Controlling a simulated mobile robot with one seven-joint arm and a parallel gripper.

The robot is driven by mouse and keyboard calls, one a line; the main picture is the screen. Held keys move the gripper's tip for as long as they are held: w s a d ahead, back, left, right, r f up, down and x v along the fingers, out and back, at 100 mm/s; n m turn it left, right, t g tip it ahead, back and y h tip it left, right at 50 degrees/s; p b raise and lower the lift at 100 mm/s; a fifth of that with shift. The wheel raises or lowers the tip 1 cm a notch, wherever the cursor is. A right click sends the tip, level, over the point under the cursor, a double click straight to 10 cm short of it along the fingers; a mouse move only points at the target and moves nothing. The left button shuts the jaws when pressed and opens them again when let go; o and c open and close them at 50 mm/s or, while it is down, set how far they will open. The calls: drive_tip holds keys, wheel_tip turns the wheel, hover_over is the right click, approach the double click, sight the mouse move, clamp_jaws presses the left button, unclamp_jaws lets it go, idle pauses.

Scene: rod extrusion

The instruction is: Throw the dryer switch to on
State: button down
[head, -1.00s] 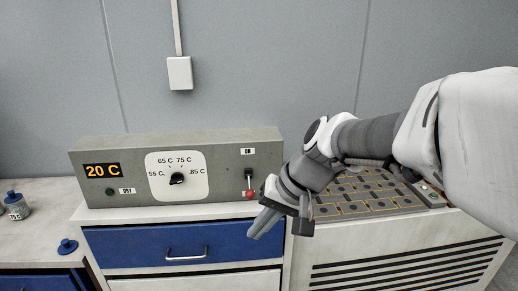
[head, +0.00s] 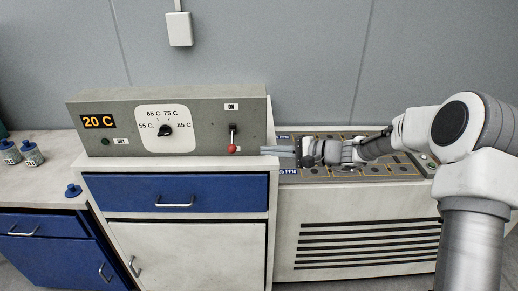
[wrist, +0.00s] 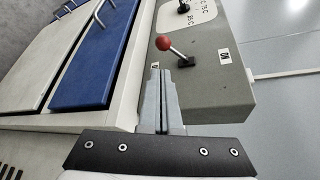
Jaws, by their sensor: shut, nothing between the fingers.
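The dryer (head: 100,122) is a grey box on a white cabinet, with an orange display reading 20 C. Its switch (head: 232,139) is a lever with a red ball tip on the right of the front face, below an ON label (head: 231,107). The lever points down, its ball at the low end. The switch also shows in the wrist view (wrist: 164,44), sticking out from the panel. My gripper (head: 268,150) is shut and empty, its fingers pointing left, just right of the red ball. In the wrist view the fingertips (wrist: 161,72) appear close to the lever, apart from it.
The dial (head: 165,131) sits left of the switch. A lower machine with a button-covered top (head: 350,172) stands to the right, under my arm. Small jars (head: 31,154) stand far left.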

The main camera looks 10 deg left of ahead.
sight(232, 144)
drive_tip(key=x, duration=0.6)
drive_tip(key=p+x, duration=0.1)
drive_tip(key=x, duration=0.3)
drive_tip(key=shift+w+d, duration=0.1)
drive_tip(key=shift+w, duration=0.25)
drive_tip(key=shift+s+d+r+m+g+h+p, duration=0.1)
drive_tip(key=shift+s+r+m+g+h+p, duration=0.3)
drive_tip(key=shift+m+p, duration=0.7)
drive_tip(key=r+m+p, duration=0.1)
drive_tip(key=p, duration=0.2)
drive_tip(key=r+g+p, duration=0.1)
drive_tip(key=p, duration=0.2)
drive_tip(key=shift+s+r+m+h, duration=0.15)
drive_tip(key=shift+s+m+h, duration=0.15)
drive_tip(key=shift+m+h, duration=0.1)
drive_tip(key=shift+d+r+m+g+h+p, duration=0.1)
drive_tip(key=shift+r+m+g+h+p, duration=0.3)
drive_tip(key=shift+r+m+g+p, duration=0.8)
drive_tip(key=shift+f, duration=0.1)
drive_tip(key=shift+d, duration=0.1)
